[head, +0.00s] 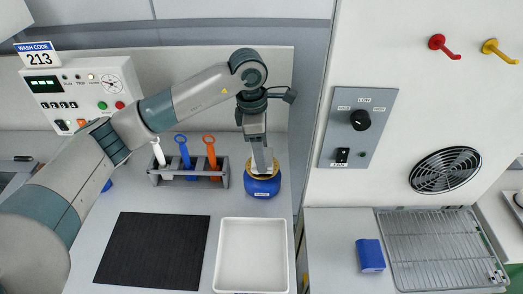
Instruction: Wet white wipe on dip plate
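A blue round can (262,188) with a brass-coloured top plate (250,174) stands at the back right of the left bench; the plate looks like the dip plate. My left gripper (263,163) points down over this plate, its tip at or just above it. A pale grey-white piece shows at the tip; I cannot tell whether it is the white wipe or the fingers. The finger gap is not clear from this angle. My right gripper is not in view.
A rack (188,177) with white, blue and orange handled tools stands left of the can. A black mat (152,250) and an empty white tray (253,256) lie in front. A grey partition (311,110) rises right of the can. Beyond it are a blue block (370,255) and a wire rack (440,250).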

